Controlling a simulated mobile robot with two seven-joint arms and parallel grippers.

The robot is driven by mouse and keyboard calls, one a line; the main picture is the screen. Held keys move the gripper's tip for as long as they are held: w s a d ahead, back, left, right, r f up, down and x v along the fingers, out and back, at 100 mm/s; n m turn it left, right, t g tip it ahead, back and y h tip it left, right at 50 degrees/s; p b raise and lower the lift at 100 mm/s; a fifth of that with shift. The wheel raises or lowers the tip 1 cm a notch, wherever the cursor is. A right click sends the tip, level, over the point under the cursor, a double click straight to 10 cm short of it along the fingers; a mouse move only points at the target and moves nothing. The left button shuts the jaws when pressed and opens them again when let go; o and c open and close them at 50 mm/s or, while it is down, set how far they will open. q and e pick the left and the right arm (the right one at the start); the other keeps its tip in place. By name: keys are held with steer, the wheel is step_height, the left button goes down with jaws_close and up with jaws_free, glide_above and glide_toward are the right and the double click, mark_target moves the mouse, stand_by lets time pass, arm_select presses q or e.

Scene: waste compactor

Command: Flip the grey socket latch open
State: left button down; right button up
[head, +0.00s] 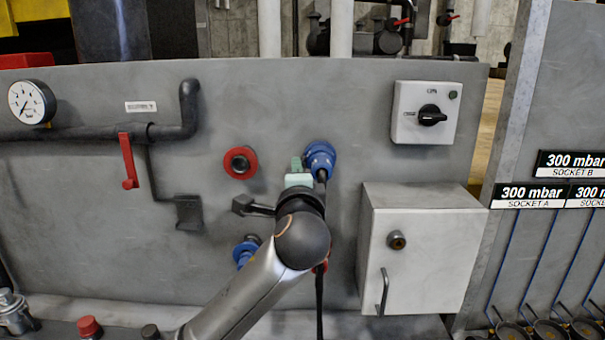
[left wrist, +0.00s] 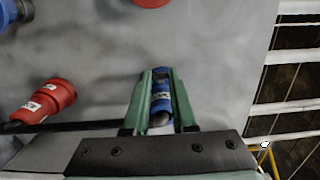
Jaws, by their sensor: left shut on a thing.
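My left gripper (head: 297,172) reaches the grey panel from below, beside a blue socket (head: 320,158) with a dark cable hanging from it. In the left wrist view, its green fingers (left wrist: 161,76) are closed in around a small dark grey piece at the end of a blue connector (left wrist: 161,96). This piece looks like the latch, but it is small and partly hidden by the fingers. In the head view my wrist hides the contact. My right gripper is not in view.
A red ring socket (head: 240,162) and a lower blue socket (head: 246,252) are on the panel (head: 90,240). A switch box (head: 408,100) and a light grey cabinet (head: 425,250) are at right. A red lever (head: 128,160) hangs at left. A red plug (left wrist: 48,100) shows in the wrist view.

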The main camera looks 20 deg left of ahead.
arm_select(q)
steer(key=shift+w+a+m+g+h+b, duration=0.45)
steer(key=shift+a+m+h+b, duration=0.5)
steer(key=shift+m+h, duration=1.4)
steer(key=shift+w+a+m+g+h+b, duration=0.4)
steer(key=shift+a+m+h+b, duration=0.8)
steer(key=shift+h, duration=2.05)
steer(key=shift+w+a+m+g+h+b, duration=0.45)
steer(key=shift+a+m+h, duration=0.4)
steer(key=shift+m+h, duration=1.6)
steer(key=shift+n+h, duration=0.3)
steer(key=shift+h, duration=0.15)
steer(key=c, duration=0.7)
jaws_free()
